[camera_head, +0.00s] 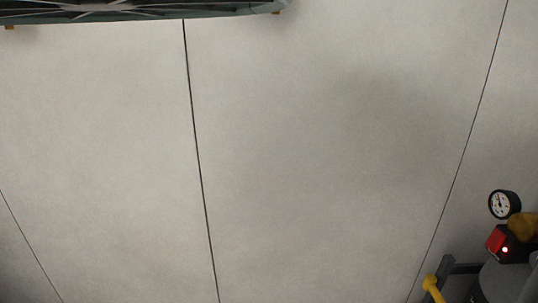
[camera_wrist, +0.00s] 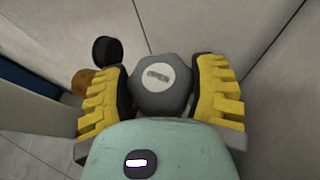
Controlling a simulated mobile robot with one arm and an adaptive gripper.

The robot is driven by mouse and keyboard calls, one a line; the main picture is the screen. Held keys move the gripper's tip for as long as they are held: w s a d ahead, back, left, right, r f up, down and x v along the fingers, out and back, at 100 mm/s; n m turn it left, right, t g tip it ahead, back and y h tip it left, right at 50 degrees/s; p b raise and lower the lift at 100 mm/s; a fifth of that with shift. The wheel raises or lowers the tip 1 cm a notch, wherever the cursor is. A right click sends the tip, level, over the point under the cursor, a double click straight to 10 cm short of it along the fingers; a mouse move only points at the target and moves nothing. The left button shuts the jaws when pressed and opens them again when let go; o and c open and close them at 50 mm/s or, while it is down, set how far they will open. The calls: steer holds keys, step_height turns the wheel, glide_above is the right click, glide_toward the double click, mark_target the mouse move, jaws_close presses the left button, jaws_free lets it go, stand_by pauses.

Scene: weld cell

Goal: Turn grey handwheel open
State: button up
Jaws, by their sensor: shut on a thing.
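The grey handwheel (camera_wrist: 163,98) is in the middle of the wrist view, a dark grey knob with several flat sides and a pale round cap with a marking. My gripper (camera_wrist: 163,75) is shut on it, one yellow ribbed finger on its left side and one on its right. The lower part of the handwheel is hidden behind my green gripper body.
In the head view, a round white-faced gauge (camera_head: 502,204) and a red box (camera_head: 495,241) with a small light sit at the right edge. A dark-framed object (camera_head: 140,11) crosses the top left. Between them is bare panelled surface. A black round part (camera_wrist: 106,51) stands left of the handwheel in the wrist view.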

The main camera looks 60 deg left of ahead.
steer(key=o, duration=1.2)
step_height(320, 180, up, 10)
